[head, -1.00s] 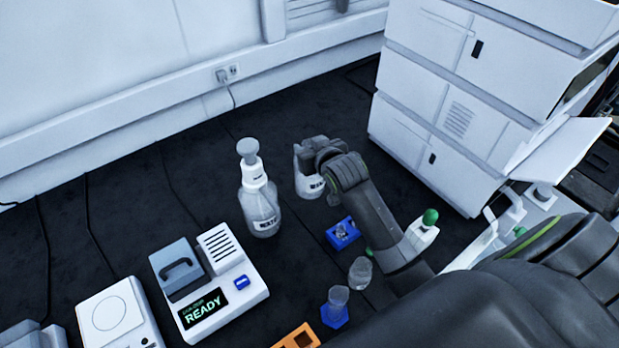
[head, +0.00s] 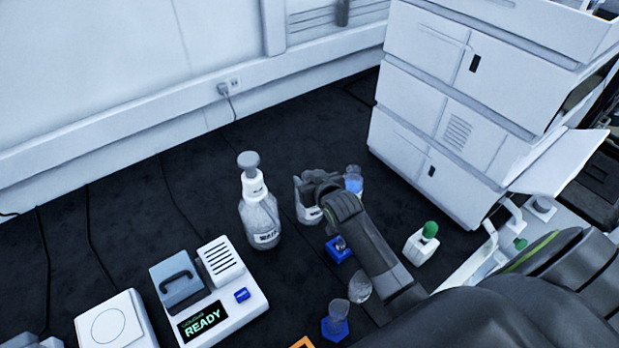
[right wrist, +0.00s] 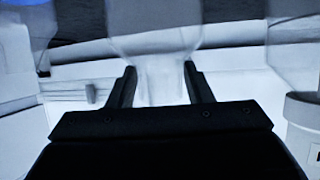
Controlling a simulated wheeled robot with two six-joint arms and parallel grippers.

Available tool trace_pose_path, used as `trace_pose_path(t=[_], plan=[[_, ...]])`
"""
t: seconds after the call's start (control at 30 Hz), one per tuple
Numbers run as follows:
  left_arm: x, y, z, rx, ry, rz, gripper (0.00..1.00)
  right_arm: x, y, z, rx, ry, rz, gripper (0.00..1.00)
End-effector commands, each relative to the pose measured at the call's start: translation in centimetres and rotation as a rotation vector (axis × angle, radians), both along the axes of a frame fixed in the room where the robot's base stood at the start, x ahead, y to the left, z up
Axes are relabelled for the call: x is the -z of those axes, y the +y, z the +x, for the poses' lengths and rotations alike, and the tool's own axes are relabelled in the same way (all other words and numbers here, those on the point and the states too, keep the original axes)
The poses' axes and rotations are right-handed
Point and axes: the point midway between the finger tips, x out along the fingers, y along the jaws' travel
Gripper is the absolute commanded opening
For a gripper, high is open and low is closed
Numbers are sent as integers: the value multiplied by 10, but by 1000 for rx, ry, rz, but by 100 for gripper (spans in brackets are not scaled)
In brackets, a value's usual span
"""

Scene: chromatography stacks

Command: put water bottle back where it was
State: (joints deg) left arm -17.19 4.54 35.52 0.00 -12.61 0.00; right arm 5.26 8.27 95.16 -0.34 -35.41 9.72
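The water bottle (head: 303,209), pale with a partly hidden dark label, is upright in my right gripper (head: 312,180) in the head view. Its top is hidden behind the gripper and wrist. In the right wrist view my right gripper (right wrist: 160,88) has a finger on each side of the bottle's translucent narrow part (right wrist: 160,85), closed against it. I cannot tell whether the base touches the bench. My left gripper is not in view.
A similar bottle (head: 262,217) with a grey top and blurred label stands close on the left. A blue-tinted vessel (head: 354,180) is just right of the gripper. A green-capped bottle (head: 421,245), blue holder (head: 339,249) and READY instrument (head: 215,290) stand nearer. The dark bench behind is free.

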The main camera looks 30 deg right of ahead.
Motion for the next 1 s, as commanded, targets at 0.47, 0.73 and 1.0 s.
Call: trace_pose_path(t=[0.47, 0.73, 1.0], plan=[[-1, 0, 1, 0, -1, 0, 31, -3, 0, -3, 0, 1, 0, 59], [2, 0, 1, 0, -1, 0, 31, -16, 2, -33, 0, 0, 1, 59], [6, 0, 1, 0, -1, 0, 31, -35, 4, -73, 0, 0, 1, 59]])
